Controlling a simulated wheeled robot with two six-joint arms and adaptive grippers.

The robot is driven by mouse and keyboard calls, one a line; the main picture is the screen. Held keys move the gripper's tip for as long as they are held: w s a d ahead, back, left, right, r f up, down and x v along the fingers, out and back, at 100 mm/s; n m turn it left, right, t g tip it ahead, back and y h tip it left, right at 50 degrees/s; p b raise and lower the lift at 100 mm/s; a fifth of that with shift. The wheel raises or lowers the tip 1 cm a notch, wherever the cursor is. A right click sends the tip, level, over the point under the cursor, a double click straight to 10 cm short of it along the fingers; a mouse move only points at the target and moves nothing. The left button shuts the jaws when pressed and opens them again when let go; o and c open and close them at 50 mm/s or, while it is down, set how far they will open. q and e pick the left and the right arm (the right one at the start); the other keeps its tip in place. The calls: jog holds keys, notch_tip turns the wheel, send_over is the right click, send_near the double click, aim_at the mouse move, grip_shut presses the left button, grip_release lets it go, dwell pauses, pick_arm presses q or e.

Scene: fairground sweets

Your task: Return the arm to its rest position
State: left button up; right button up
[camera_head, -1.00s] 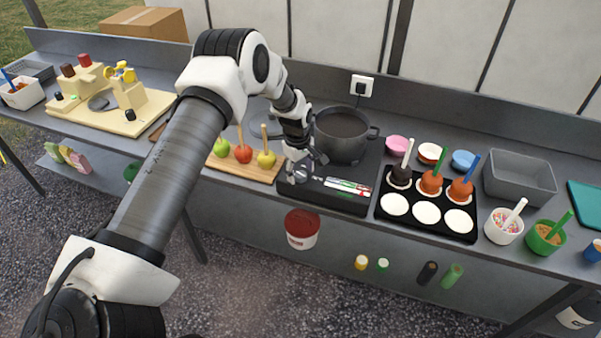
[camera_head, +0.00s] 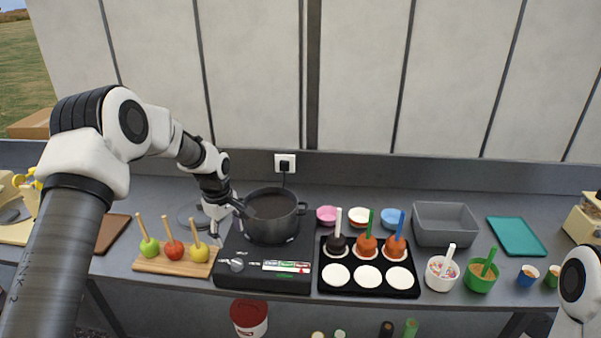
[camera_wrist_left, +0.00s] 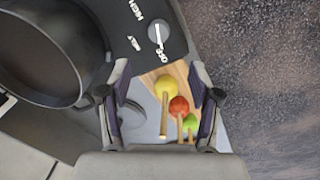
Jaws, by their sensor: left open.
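My left arm comes in from the left in the head view. Its gripper (camera_head: 228,210) is open and empty, above the counter just left of the dark pot (camera_head: 271,222). In the left wrist view the open fingers (camera_wrist_left: 158,88) have nothing between them close up. Below them lie a wooden board (camera_wrist_left: 178,72) and three apples on sticks: yellow (camera_wrist_left: 166,86), red (camera_wrist_left: 179,105) and green (camera_wrist_left: 191,122). A piece of my right arm (camera_head: 577,285) shows at the right edge; its gripper is out of view.
The pot stands on a black hob (camera_head: 262,279). Right of it, a black tray (camera_head: 401,292) holds three coated apples on sticks. Beyond are a grey bin (camera_head: 445,218), a sprinkle cup (camera_head: 434,284), a green cup (camera_head: 478,285) and a teal tray (camera_head: 517,236). Three small bowls stand behind the black tray.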

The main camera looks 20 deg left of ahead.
pick_arm(q)
jog(key=s+d+f+m+g+b, duration=0.1)
jog(key=s+d+f+g+b, duration=0.2)
jog(key=s+f, duration=0.7)
jog(key=s+d+f+m+g+b, duration=0.1)
jog(key=s+d+f+g+b, duration=0.15)
jog(key=s+d+f, duration=0.7)
jog(key=s+d+f+m+t+b, duration=0.1)
jog(key=s+f+m+t, duration=0.1)
jog(key=s+f+m, duration=0.3)
jog(key=s+d+f+m+t+b, duration=0.1)
jog(key=s+f+m, duration=0.4)
jog(key=s, duration=0.7)
jog(key=shift+m+t+b, duration=0.55)
jog(key=shift+m+t, duration=0.3)
jog(key=shift+m, duration=0.25)
jog(key=shift+s, duration=0.1)
